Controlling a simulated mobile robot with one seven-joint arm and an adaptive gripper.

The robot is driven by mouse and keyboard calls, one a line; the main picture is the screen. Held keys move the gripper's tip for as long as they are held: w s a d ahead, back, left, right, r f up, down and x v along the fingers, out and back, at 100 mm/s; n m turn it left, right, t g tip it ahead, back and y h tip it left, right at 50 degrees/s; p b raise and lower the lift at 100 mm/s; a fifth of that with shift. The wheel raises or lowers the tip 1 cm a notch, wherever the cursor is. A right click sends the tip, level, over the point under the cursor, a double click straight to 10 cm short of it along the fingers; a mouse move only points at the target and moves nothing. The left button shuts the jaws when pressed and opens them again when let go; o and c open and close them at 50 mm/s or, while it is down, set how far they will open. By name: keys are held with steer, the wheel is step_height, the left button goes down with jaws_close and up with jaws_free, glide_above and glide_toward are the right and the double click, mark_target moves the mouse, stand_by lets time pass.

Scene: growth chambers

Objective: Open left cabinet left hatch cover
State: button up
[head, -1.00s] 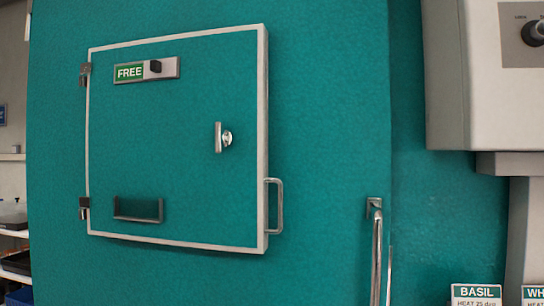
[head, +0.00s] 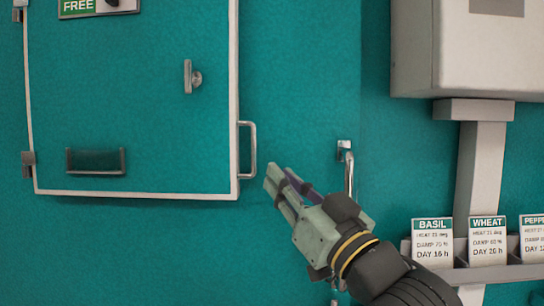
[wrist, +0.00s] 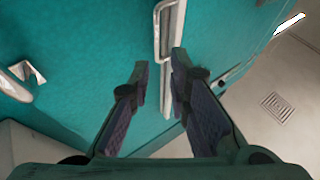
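The teal hatch cover (head: 135,125) with its white frame fills the upper left of the head view and looks shut. A silver D-shaped handle (head: 251,150) sticks out from its right edge. A small latch (head: 192,77) sits on the cover. My gripper (head: 276,183) is just right of and below the handle, fingers open. In the wrist view, my gripper (wrist: 157,80) has an empty gap between its fingers. A pale metal handle (wrist: 164,30) shows ahead of this gap, and I see no contact.
A long vertical bar handle (head: 347,170) is right of my gripper. Plant cards (head: 432,243) stand in a rack at right, under a grey box (head: 460,55).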

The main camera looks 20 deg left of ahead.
mark_target(255, 149)
steer(key=p+x, duration=0.3)
steer(key=x, duration=0.7)
steer(key=shift+w, duration=0.35)
steer(key=shift+c, duration=0.4)
jaws_close()
